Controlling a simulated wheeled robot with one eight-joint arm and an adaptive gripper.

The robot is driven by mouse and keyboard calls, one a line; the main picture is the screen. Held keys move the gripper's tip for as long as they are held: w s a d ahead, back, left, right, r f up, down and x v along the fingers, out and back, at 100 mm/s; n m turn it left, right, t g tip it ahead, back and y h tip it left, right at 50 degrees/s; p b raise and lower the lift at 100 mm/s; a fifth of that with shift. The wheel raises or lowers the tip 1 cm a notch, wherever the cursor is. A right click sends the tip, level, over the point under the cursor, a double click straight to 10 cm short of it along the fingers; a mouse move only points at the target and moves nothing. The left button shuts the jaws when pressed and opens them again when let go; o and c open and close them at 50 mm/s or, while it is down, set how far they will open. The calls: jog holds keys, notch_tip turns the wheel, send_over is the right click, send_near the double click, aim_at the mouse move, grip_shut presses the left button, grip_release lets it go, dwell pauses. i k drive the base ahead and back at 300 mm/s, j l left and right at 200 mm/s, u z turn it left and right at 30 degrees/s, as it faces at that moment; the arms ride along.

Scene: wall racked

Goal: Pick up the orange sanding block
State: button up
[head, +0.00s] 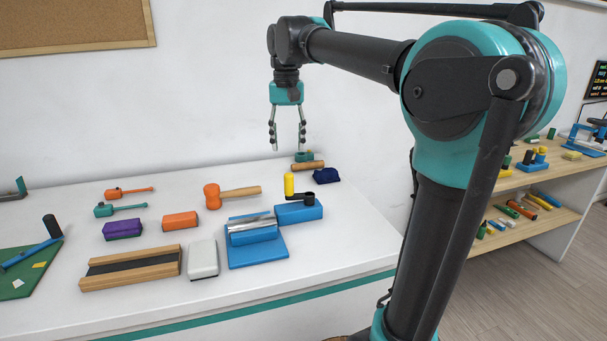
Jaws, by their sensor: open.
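The orange sanding block (180,222) lies on the white table, with a dark layer along its lower edge. It sits to the right of a similar purple block (123,229). My gripper (288,148) is open and empty, pointing down in the air above the back of the table. In the picture it is up and to the right of the orange block, well apart from it. Nothing hides the orange block.
An orange mallet (213,195) lies just behind the block. A grey-white block (203,259) and a wooden piece with a dark channel (131,268) lie in front. Blue tools (256,247) stand to the right. A shelf (530,211) stands far right.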

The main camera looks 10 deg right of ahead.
aim_at(169, 223)
jog(key=k, duration=1)
